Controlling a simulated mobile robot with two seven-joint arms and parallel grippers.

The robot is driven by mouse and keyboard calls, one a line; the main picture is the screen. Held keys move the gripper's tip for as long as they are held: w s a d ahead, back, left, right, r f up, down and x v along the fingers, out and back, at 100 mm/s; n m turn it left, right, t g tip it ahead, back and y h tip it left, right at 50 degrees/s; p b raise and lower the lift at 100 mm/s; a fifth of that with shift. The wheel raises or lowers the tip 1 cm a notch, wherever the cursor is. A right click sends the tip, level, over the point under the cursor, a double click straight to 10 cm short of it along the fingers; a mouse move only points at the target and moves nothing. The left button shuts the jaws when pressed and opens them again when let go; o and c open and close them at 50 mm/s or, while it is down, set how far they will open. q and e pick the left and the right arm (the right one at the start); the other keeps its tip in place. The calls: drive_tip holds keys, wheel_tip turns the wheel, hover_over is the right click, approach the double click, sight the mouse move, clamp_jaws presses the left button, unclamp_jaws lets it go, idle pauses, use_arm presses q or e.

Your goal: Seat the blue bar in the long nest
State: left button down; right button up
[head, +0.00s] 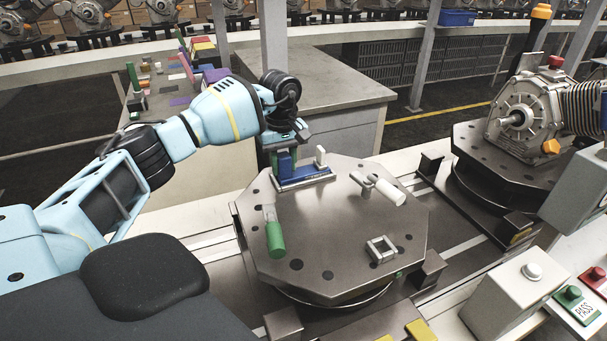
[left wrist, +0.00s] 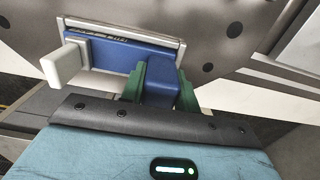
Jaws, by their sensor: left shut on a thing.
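The blue bar (head: 304,172) lies lengthwise at the long nest (head: 311,184), a grey metal frame on the far left part of the dark fixture plate. In the left wrist view the bar (left wrist: 115,58) is inside or just over the nest's rim (left wrist: 160,40); I cannot tell whether it sits fully down. My left gripper (head: 284,164) is shut on a raised blue block at one end of the bar. Its green fingers (left wrist: 156,84) stand on both sides of that block. A white post (head: 320,155) rises by the other end. My right gripper is not in view.
On the plate (head: 335,225) are a green-handled clamp (head: 274,238), a white-handled clamp (head: 388,191) and a small square nest (head: 381,249). A motor unit (head: 530,115) stands on another plate at right. A grey cabinet (head: 320,75) is behind. The plate's middle is clear.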

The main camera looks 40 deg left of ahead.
use_arm(q)
drive_tip(key=shift+f, duration=0.25)
idle(0.4)
drive_tip(key=c, duration=1)
unclamp_jaws()
drive_tip(key=shift+o, duration=0.2)
wheel_tip(320, 180, up, 8)
drive_tip(key=shift+f, duration=0.1)
drive_tip(key=shift+d+f, duration=0.1)
